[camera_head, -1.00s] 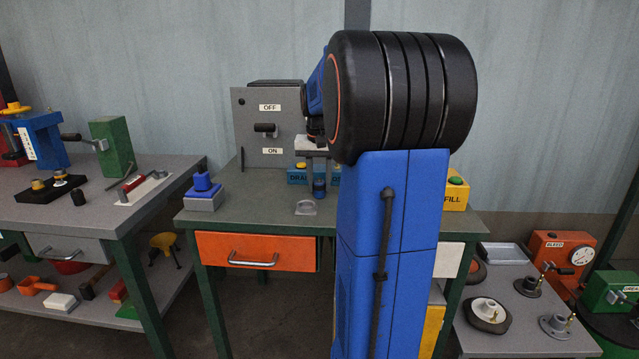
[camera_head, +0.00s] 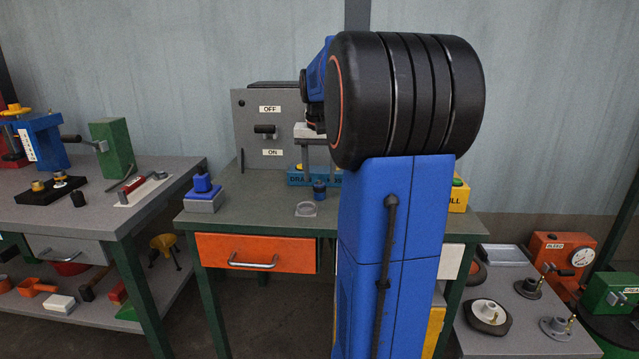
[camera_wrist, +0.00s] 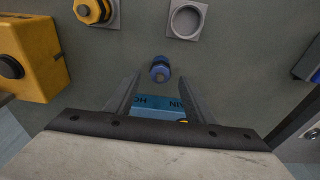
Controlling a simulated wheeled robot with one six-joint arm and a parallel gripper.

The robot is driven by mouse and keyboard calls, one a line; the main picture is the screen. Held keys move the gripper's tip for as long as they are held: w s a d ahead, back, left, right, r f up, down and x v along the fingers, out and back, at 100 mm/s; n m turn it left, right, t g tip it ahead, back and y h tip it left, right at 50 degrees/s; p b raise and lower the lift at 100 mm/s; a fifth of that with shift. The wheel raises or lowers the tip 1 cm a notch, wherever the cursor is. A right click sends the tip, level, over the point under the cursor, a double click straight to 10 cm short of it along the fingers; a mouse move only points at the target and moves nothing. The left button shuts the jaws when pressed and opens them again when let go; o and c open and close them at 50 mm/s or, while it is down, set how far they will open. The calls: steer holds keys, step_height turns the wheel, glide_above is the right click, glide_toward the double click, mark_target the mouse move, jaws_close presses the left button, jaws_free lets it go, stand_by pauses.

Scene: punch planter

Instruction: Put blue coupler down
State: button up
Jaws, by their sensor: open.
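The blue coupler (camera_head: 319,190), a small blue piece with a dark top, stands on the green-grey bench top in front of the blue drain box. In the wrist view the coupler (camera_wrist: 160,70) shows just beyond and between the fingertips, apart from both fingers. My gripper (camera_head: 319,166) is open and empty, above the coupler; its spread fingers also show in the wrist view (camera_wrist: 159,82). My arm hides part of the bench's right side in the head view.
A grey square plate with a round ring (camera_head: 305,209) lies just in front of the coupler. The blue drain box (camera_head: 300,177) is behind. A grey ON/OFF panel (camera_head: 268,128) stands at the back, a blue piece on a grey block (camera_head: 203,191) at left, a yellow box (camera_wrist: 30,50) opposite.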

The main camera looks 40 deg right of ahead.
mark_target(319, 186)
step_height(319, 186, up, 8)
steer(key=a, duration=0.1)
steer(key=shift+s, duration=0.4)
